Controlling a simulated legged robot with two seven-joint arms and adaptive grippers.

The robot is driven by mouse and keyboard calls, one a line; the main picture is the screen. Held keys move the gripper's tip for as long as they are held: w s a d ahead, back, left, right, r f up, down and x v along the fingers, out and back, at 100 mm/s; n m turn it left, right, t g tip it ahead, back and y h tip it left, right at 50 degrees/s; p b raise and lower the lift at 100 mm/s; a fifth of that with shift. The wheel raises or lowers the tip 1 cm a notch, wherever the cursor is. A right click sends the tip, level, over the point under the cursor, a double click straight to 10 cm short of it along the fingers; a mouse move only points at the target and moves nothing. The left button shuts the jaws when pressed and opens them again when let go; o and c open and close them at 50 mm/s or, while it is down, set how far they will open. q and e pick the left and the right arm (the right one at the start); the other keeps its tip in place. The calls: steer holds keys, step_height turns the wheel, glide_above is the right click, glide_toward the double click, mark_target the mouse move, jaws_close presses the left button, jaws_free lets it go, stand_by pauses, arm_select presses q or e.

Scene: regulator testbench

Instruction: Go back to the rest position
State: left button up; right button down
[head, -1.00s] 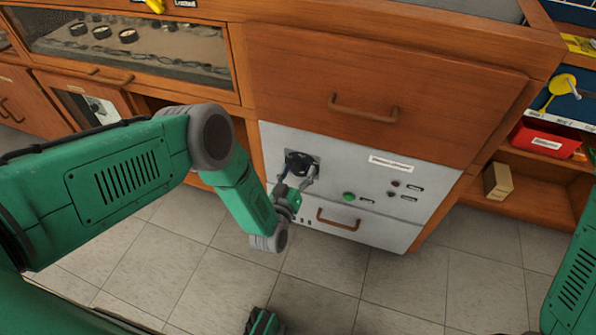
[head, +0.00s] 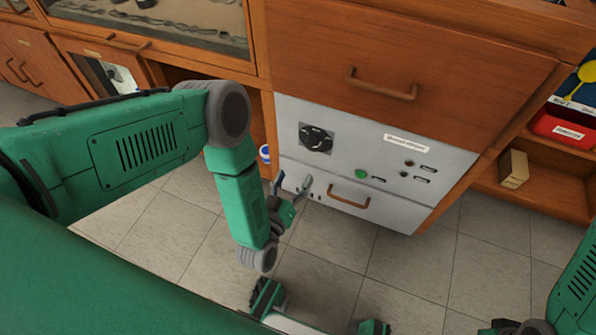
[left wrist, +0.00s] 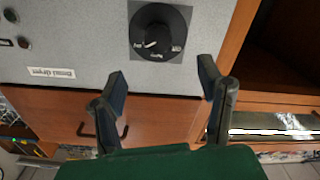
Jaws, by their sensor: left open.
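My left gripper (head: 291,187) is open and empty in front of the grey panel (head: 345,176), below and left of its black dial. The black dial (head: 316,138) is uncovered in the head view. In the left wrist view the dial (left wrist: 158,33) shows upside down beyond the two open fingers (left wrist: 162,82), with clear space between them and it. My right arm (head: 575,290) shows at the lower right edge. A dark part at its lower end may belong to the right gripper, but its fingers cannot be made out.
A wooden drawer (head: 450,80) with a handle is above the panel. A red bin (head: 562,130) and a small tan box (head: 514,168) are on the right shelves. The tiled floor (head: 400,270) in front is clear.

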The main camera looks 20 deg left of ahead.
stand_by(0.5)
arm_select(q)
steer(key=s+a+r+m+g, duration=0.2)
steer(key=s+a+g, duration=0.3)
steer(key=s+g, duration=0.55)
steer(key=s+a+r+m+g, duration=0.2)
steer(key=s+a+g, duration=0.45)
steer(key=s, duration=0.75)
step_height(320, 180, up, 12)
steer(key=p, duration=1.2)
steer(key=shift+d+r+y+p, duration=0.2)
steer(key=shift+d+y+p, duration=0.1)
steer(key=shift+d, duration=0.1)
